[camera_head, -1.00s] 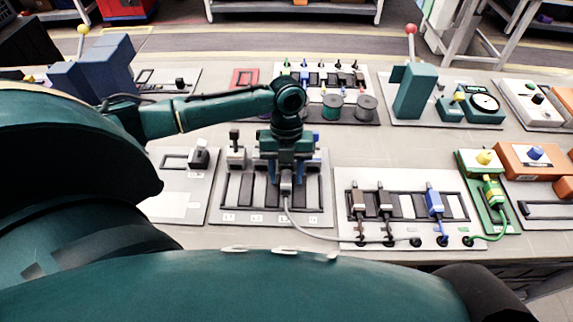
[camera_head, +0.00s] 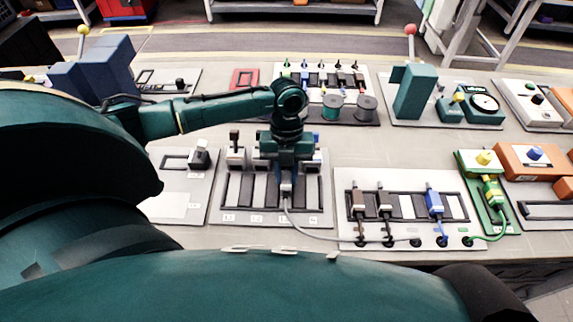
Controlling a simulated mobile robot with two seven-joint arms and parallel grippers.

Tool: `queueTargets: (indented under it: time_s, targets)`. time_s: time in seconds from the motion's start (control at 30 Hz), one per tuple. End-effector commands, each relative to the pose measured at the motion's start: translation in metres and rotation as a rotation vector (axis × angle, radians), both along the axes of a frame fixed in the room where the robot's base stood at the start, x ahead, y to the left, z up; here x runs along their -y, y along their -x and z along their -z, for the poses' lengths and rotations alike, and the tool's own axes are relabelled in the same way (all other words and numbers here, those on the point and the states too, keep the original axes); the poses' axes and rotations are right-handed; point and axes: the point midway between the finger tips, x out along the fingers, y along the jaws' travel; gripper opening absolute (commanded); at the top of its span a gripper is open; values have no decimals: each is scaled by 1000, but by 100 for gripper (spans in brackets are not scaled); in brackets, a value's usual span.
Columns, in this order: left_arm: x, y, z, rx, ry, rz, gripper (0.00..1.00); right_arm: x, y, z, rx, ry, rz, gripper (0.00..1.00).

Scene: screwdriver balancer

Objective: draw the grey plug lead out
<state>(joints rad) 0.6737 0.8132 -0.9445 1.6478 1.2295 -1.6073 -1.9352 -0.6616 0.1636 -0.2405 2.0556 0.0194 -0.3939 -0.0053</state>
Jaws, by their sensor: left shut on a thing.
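My left gripper (camera_head: 286,179) points down over the grey panel (camera_head: 228,215) with several dark-framed slots. It is shut on the grey plug (camera_head: 286,190) at the front of one slot. The grey lead (camera_head: 305,231) runs from the plug forward and right to a round hole (camera_head: 416,243) on the white board (camera_head: 350,246). Whether the plug still sits in the slot cannot be told. My right gripper is not in view.
The white board also carries brown, black and blue plugs (camera_head: 434,203) with short leads. A green unit (camera_head: 489,187) with a green lead stands to its right. White-topped switches (camera_head: 236,153) stand behind the slots. Spools (camera_head: 366,107) and a teal block (camera_head: 411,90) are farther back.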

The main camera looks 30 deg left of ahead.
Motion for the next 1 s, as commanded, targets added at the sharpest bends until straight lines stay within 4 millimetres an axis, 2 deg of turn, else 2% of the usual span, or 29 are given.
queueTargets:
  time_s: [0.7,1.0]
  targets:
    - [11,19,-1,-1,0,1,0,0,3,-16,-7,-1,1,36]
    - [12,21,0,0,0,0,0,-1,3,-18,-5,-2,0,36]
